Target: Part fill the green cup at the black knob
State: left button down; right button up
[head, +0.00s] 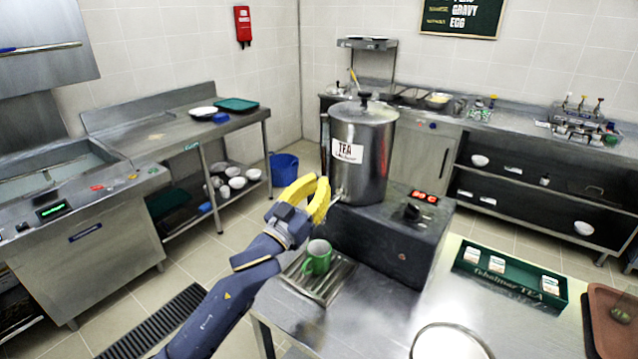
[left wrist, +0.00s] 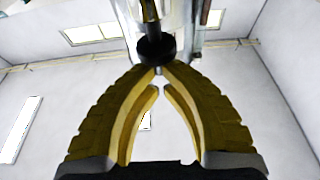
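The green cup (head: 318,261) stands upright on the ribbed metal drip tray (head: 334,283), below and in front of the steel tea urn (head: 371,155). My left gripper (head: 319,178) has its yellow fingers raised at the urn's lower front, above the cup, and hides most of the tap. In the left wrist view, the black knob (left wrist: 156,48) sits right at the fingertips (left wrist: 158,72). The fingertips are close together with a narrow gap. I cannot tell whether they touch or grip the knob. The inside of the cup is hard to read. My right gripper is not in view.
The urn stands on a dark base (head: 390,235) with a red display. A green tea box (head: 511,278) with packets and a brown tray (head: 612,325) lie to the right on the steel table. A round rim (head: 450,326) shows at the bottom.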

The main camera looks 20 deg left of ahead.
pick_arm(q)
jog(key=shift+f, duration=1.1)
dwell(1.2)
notch_tip(320, 180, up, 4)
jog(key=shift+s+r, duration=0.1)
jog(key=shift+r, duration=0.15)
jog(key=v, duration=1)
dwell(0.3)
jog(key=shift+f, duration=0.1)
